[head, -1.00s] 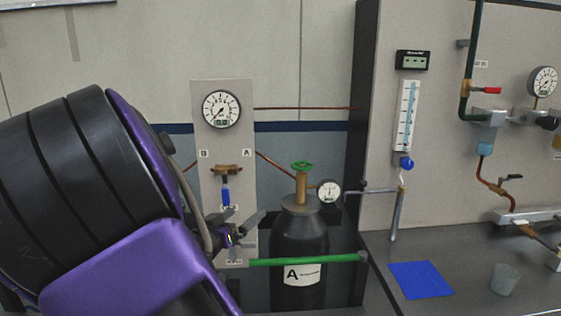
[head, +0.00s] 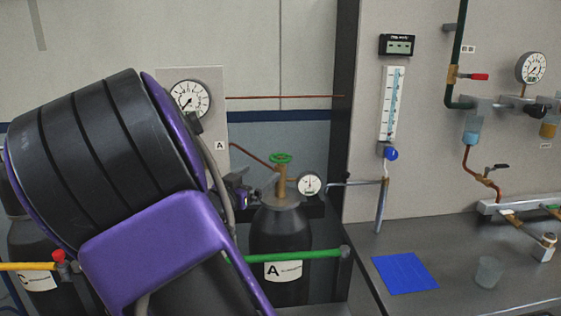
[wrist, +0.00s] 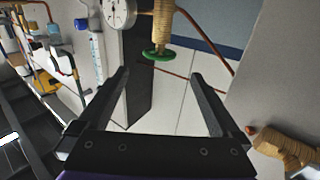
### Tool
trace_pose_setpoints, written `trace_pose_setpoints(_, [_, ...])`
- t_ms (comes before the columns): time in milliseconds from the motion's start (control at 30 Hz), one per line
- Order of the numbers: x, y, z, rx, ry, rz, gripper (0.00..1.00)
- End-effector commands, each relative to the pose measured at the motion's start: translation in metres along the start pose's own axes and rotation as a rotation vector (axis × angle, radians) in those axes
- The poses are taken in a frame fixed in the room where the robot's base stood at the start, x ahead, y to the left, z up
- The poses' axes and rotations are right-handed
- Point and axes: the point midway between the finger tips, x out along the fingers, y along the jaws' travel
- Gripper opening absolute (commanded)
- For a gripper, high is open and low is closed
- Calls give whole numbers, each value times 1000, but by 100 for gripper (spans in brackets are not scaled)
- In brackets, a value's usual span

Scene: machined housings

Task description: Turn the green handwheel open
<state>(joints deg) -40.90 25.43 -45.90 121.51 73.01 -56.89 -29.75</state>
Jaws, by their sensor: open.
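The green handwheel (head: 281,158) sits on top of the brass valve (head: 281,182) of the dark cylinder labelled A (head: 283,232). In the wrist view the handwheel (wrist: 157,55) shows beyond and between the fingertips, at the end of its brass stem. My gripper (wrist: 160,75) is open with nothing between its fingers. In the head view my gripper (head: 262,188) is just left of and a little below the handwheel, apart from it. My arm hides part of the gripper there.
A small round gauge (head: 309,184) sits right of the valve, close to the handwheel. A copper pipe (head: 250,155) runs to the valve from the left. A green bar (head: 290,255) crosses in front of cylinder A. A dark post (head: 344,120) stands to the right.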

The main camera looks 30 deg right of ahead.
Motion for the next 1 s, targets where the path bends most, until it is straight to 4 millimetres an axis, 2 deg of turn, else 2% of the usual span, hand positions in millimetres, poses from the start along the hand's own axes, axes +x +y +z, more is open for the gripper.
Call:
trace_pose_setpoints(33, [13, 1, 1, -1, 3, 5, 100])
trace_pose_setpoints(300, [71, 1, 1, -3, 2, 4, 100])
trace_pose_setpoints(500, [104, 0, 0, -2, 1, 1, 100])
trace_pose_setpoints(700, [118, 1, 0, -1, 0, 1, 100])
trace_pose_setpoints(1000, [119, 0, 0, 0, -1, 0, 98])
